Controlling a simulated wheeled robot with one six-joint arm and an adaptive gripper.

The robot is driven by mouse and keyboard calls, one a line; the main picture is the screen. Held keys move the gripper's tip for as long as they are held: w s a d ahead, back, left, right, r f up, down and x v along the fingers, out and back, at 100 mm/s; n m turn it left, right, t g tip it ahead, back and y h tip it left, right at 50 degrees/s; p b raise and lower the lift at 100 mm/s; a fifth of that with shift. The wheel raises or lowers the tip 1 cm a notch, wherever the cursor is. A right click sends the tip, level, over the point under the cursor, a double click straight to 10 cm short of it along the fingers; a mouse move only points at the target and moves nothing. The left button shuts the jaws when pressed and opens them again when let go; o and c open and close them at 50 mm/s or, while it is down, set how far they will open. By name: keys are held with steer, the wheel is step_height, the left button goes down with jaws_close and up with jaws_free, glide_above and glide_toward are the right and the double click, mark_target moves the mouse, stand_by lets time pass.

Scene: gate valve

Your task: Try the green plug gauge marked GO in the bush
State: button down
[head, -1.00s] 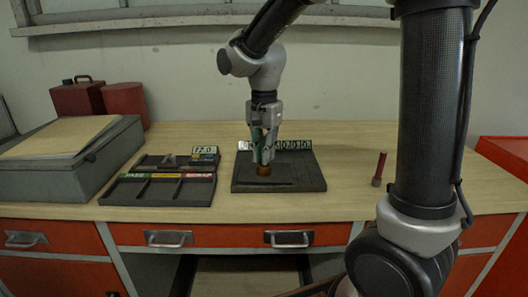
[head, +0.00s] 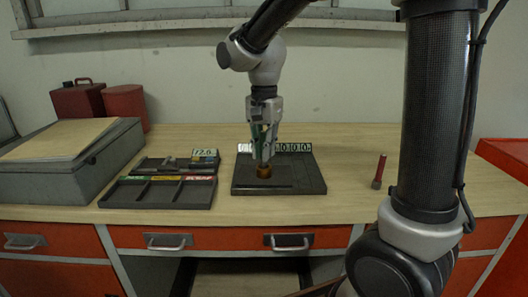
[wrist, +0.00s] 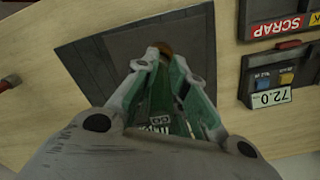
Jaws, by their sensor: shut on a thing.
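My gripper (head: 264,158) is shut on the green plug gauge (wrist: 164,108), whose GO lettering shows in the wrist view. It stands over the brass-coloured bush (head: 264,170) on the dark plate (head: 300,186). The bush also shows as a brown edge beyond the fingertips in the wrist view (wrist: 164,47). The fingers hide the gauge's lower end. I cannot tell whether its tip is inside the bush or just above it.
A dark sorting tray (head: 155,203) with green, yellow and red labels lies left of the plate. Behind it is a unit with a 72-something display (head: 204,153). A red-handled tool (head: 379,170) stands at right. Bare bench lies between it and the plate.

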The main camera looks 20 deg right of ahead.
mark_target(264, 132)
steer(key=shift+r, duration=0.8)
steer(key=shift+r, duration=0.1)
steer(key=shift+r, duration=2.4)
